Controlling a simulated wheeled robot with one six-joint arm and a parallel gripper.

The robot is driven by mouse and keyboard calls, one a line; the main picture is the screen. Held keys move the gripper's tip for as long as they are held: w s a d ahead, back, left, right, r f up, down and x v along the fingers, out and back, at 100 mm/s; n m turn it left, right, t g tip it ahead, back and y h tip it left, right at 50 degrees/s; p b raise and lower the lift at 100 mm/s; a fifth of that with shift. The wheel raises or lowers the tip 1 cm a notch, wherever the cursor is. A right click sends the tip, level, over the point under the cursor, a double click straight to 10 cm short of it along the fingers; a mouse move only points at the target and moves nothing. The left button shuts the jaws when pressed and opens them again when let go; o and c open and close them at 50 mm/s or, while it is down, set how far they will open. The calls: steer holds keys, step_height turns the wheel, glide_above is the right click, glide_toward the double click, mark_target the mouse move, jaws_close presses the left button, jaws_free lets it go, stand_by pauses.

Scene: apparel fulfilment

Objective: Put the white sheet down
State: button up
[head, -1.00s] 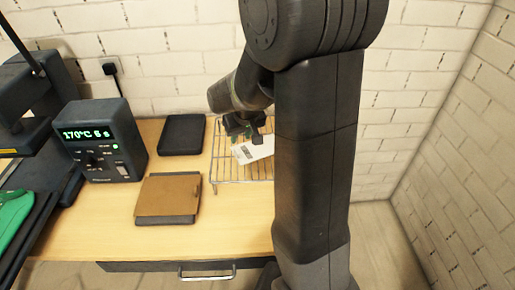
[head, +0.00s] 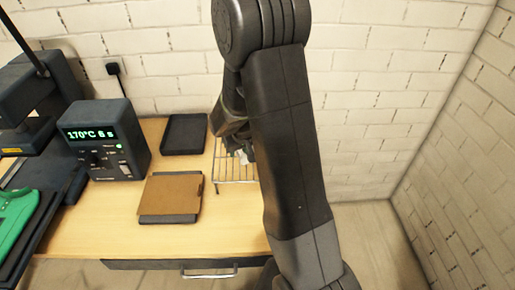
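My gripper (head: 243,152) hangs low over the wire rack (head: 233,181) at the back right of the table, pointing down. My own arm covers most of it, so its fingers cannot be made out. A small pale patch (head: 240,157) shows at the gripper beside the arm. It may be part of the white sheet, but too little shows to be sure. The rest of the sheet is hidden, and whether it is held or lies on the rack cannot be told.
A brown board (head: 171,193) lies on a dark pad at the table's middle. A shallow black tray (head: 184,134) lies behind it. The control box (head: 108,140) reads 170°C, and a green garment (head: 17,212) lies on the press at left. The table front is clear.

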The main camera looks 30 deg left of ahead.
jaws_close()
stand_by(0.3)
